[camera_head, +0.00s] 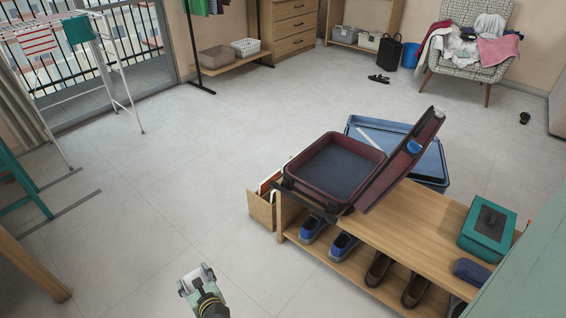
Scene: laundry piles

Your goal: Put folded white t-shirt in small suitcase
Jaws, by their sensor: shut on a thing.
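A small maroon suitcase (375,160) lies open on the left end of the wooden shoe bench. Its dark-lined base looks empty, and its lid leans up to the right with a blue item in it. My gripper (195,279) is at the bottom, left of the bench, over the floor and well apart from the suitcase. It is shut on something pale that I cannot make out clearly. I cannot pick out a folded white t-shirt with certainty; white cloth (489,27) lies in the pile on the armchair.
The wooden bench (425,221) holds a teal box (488,228), with shoes below. A larger open blue suitcase (431,166) lies behind it. A drying rack (122,70) stands at left. The middle floor is clear.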

